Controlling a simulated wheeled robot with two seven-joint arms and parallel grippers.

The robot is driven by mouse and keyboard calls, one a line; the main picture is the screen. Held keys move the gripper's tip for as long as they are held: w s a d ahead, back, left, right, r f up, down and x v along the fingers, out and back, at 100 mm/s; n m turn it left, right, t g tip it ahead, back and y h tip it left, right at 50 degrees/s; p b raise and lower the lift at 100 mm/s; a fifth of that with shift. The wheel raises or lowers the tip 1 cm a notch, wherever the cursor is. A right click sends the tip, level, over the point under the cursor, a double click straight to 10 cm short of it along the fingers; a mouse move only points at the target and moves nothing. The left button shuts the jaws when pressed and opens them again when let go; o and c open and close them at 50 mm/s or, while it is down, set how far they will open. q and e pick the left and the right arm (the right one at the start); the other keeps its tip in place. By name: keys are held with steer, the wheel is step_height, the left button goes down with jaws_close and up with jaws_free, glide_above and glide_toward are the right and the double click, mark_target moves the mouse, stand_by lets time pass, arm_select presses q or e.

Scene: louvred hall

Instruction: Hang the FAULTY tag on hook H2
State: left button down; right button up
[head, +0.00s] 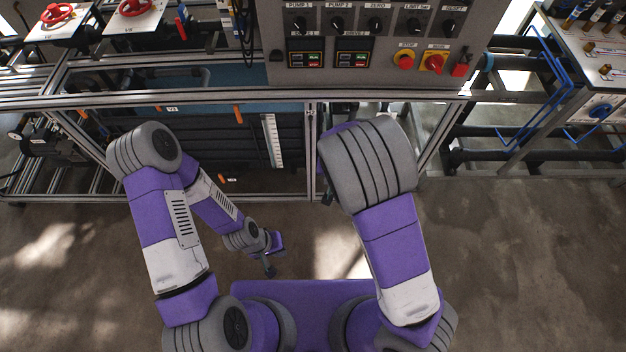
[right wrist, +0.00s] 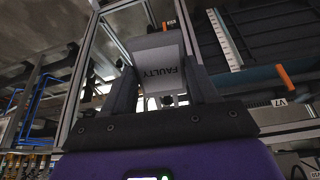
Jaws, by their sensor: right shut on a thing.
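The FAULTY tag (right wrist: 158,68) is a pale grey plate with dark lettering that reads upside down in the right wrist view. My right gripper (right wrist: 160,82) is shut on it, one dark finger at each side. In the head view my right forearm hides this gripper and the tag. A small label (head: 311,113) sits on the frame's upright post; it looks like H2 but is too small to read surely. I cannot make out the hook itself. My left gripper (head: 270,268) hangs low over the floor, away from the frame, its jaw opening unclear.
A control panel (head: 370,45) with knobs and red switches stands above the metal frame (head: 200,97). Orange handles (head: 238,114) stick out below the rail. A bench with blue hoses (head: 545,75) is at right. The floor (head: 520,260) at the front right is clear.

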steer(key=w+a+f+t+h+b, duration=0.1)
steer(key=w+a+f+t+b, duration=0.15)
steer(key=f+t+b, duration=0.3)
steer(key=w+a+f+t+b, duration=0.2)
steer(key=a+f+t+b, duration=0.15)
steer(key=f+t, duration=0.25)
steer(key=w+r+n+t+y+b, duration=0.1)
steer(key=w+t+b, duration=0.1)
steer(key=w, duration=0.5)
steer(key=shift+w+a+r+b, duration=0.3)
steer(key=shift+r+b, duration=0.1)
steer(key=shift+b, duration=0.4)
steer(key=shift+w+b, duration=1.3)
steer(key=shift+w, duration=1.5)
